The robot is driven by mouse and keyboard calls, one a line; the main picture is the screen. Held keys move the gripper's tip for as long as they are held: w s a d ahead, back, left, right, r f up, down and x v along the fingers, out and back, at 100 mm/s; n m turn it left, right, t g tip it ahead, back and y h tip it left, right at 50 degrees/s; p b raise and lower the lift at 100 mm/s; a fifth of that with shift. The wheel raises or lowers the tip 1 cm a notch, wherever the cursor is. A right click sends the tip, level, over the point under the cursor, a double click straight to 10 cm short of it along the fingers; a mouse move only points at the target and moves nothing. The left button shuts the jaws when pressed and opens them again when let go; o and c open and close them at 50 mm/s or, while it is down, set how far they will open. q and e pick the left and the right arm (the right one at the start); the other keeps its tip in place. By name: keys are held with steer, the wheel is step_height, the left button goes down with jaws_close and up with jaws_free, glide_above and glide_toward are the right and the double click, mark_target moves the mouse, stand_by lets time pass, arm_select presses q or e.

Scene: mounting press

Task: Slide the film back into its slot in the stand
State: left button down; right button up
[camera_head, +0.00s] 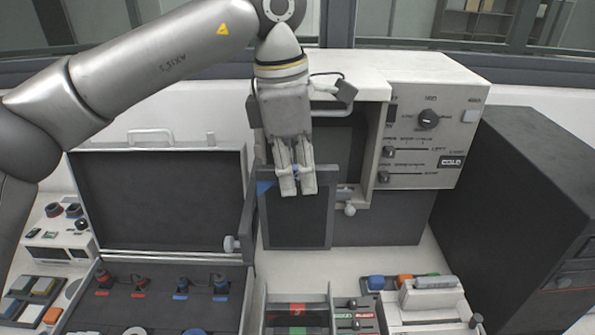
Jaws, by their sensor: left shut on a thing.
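The film appears to be the dark, flat rectangular sheet (297,228) with a blue mark at its upper left corner. It is upright in front of the press opening. My left gripper (296,190) points down and is shut on the sheet's top edge; the fingers cover part of it. I cannot tell whether this is the stand, and no empty slot is clear. My right gripper is not in view.
The beige press (425,120) with knob and sliders stands behind. An open dark case (160,200) is on the left, with its raised lid close to the sheet. A black cabinet (530,200) blocks the right. Small coloured items (405,281) lie at front right.

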arm_select(q)
steer(key=b, duration=0.4)
glide_above(298, 249)
step_height(298, 249, down, 5)
step_height(298, 249, down, 5)
steer(key=shift+f+b, duration=0.1)
steer(key=shift+b, duration=0.7)
steer(key=shift+f, duration=0.75)
step_height(298, 249, down, 5)
steer(key=b, duration=0.4)
steer(key=shift+r, duration=0.2)
steer(key=shift+f+b, duration=1.3)
steer(key=shift+f, duration=0.15)
